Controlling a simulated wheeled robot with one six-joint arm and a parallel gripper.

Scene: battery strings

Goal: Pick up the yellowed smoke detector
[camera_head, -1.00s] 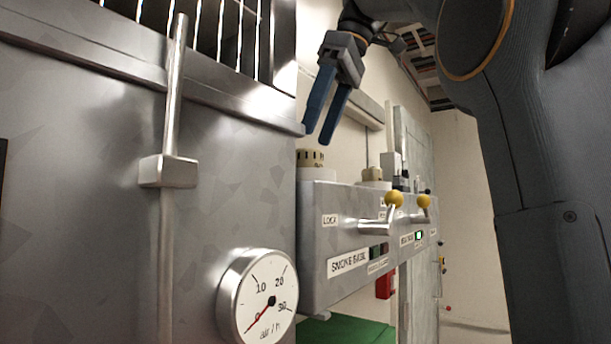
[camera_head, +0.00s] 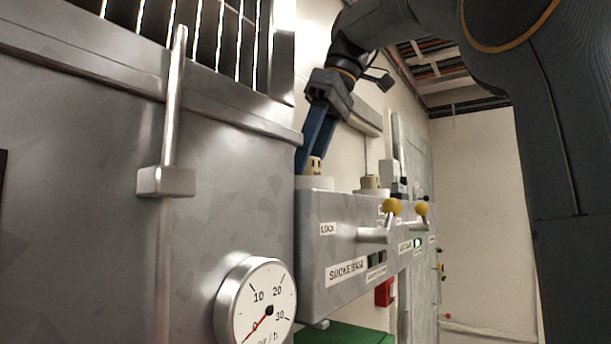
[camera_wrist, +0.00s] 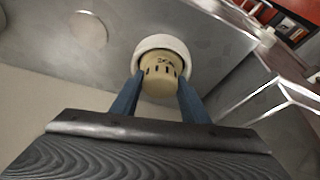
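A yellowed, beige smoke detector (camera_head: 315,166) with dark slots sits on a round white base (camera_head: 313,183) on top of the grey metal box. In the wrist view the detector (camera_wrist: 160,75) is between my two blue fingers, its white base (camera_wrist: 162,43) beyond it. My gripper (camera_head: 306,165) reaches down to it from above, with the fingers partly hiding it in the head view. The fingers are open, one on each side of the detector; any contact is too close to tell. A second beige detector (camera_head: 370,182) sits farther along the box.
The grey box (camera_head: 330,264) carries labels and levers with yellow knobs (camera_head: 391,207). A large metal cabinet (camera_head: 110,240) with a vertical rod and a dial gauge (camera_head: 262,303) stands close on the left. A pale disc (camera_wrist: 88,29) shows in the wrist view.

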